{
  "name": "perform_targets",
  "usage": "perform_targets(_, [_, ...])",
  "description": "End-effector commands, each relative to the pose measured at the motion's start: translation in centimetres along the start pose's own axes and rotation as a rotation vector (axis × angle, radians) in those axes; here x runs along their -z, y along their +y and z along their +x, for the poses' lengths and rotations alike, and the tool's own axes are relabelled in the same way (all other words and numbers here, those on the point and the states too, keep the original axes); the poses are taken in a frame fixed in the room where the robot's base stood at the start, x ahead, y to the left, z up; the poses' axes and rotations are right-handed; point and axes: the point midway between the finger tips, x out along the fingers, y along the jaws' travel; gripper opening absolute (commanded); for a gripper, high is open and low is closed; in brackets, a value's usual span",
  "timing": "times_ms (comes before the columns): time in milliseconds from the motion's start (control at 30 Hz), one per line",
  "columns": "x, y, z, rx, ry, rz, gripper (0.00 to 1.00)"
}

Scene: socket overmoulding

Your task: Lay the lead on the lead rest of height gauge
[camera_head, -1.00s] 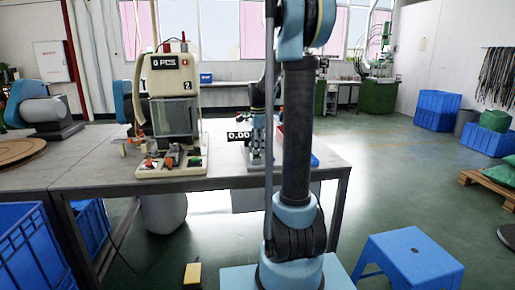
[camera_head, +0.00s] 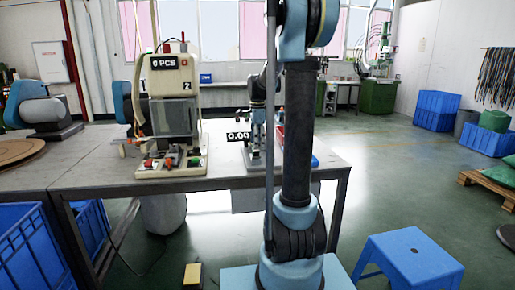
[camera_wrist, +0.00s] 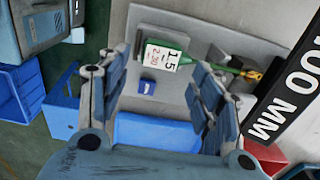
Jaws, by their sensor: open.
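The height gauge (camera_head: 254,155) stands on the table, with its black display (camera_head: 238,136) reading 0.00 in the head view; my arm partly hides it. The display, with "MM" legible, is close at the right in the wrist view (camera_wrist: 285,100). My gripper (camera_wrist: 160,70) is open, with its two blue-padded fingers apart and nothing seen held between them. The lead rest is not made out.
A cream machine with a "0 PCS" display (camera_head: 170,63) stands left of the gauge on the grey table (camera_head: 100,170). A red bin (camera_wrist: 265,155) shows partly in the wrist view, with a blue one (camera_wrist: 155,132) between the fingers. A blue stool (camera_head: 410,258) stands front right.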

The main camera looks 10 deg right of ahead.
Motion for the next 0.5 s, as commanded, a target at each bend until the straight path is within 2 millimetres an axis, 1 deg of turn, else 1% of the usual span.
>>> perform_targets(33, [0.0, 0.0, -0.9, 0.0, 0.0, 0.0, 0.59])
perform_targets(300, [0.0, 0.0, -5.7, 0.0, 0.0, 0.0, 0.59])
perform_targets(500, [0.0, 0.0, -8.3, 0.0, 0.0, -0.001, 0.59])
